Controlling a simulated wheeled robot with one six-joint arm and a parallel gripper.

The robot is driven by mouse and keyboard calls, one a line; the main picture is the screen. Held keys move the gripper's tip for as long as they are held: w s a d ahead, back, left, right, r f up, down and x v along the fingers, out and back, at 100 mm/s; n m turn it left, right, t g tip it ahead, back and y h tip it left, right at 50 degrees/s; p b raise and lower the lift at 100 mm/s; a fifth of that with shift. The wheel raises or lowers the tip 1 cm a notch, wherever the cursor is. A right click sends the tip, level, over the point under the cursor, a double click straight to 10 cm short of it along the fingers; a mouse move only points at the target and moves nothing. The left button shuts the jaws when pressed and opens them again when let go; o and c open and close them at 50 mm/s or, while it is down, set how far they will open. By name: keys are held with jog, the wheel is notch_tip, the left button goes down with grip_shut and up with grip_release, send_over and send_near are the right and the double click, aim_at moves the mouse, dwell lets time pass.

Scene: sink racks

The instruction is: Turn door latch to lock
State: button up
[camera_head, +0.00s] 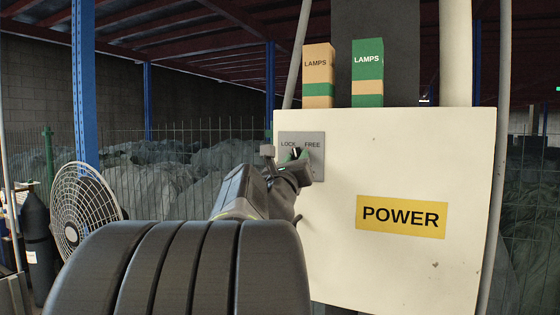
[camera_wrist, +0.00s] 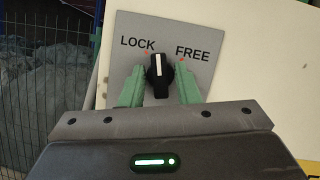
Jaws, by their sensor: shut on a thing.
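The latch is a black knob (camera_wrist: 160,76) with a white pointer line, on a grey plate (camera_wrist: 198,32) marked LOCK at left and FREE at right, each with a small red dot. The pointer stands between the two marks in the wrist view. My gripper (camera_wrist: 159,88) has its green fingers on either side of the knob and is shut on it. In the head view, my gripper (camera_head: 293,161) is at the plate (camera_head: 317,168) on the white cabinet door (camera_head: 400,150), and the knob is partly hidden.
A yellow POWER label (camera_head: 402,217) is on the door. An orange lamps box (camera_head: 318,75) and a green lamps box (camera_head: 367,73) stand on top of the cabinet. A fan (camera_head: 80,210) and a wire fence (camera_head: 180,150) are at left.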

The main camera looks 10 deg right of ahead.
jog(key=shift+n+y, duration=0.3)
jog(key=shift+n, duration=0.1)
jog(key=n+y, duration=0.1)
jog(key=n, duration=0.2)
jog(key=shift+s+d+n+y+b, duration=0.1)
jog(key=shift+n+y+b, duration=0.2)
jog(key=shift+y+b, duration=0.1)
jog(key=shift+n+y, duration=0.8)
jog(key=shift+n, duration=1)
jog(key=o, duration=1)
jog(key=shift+c, duration=0.2)
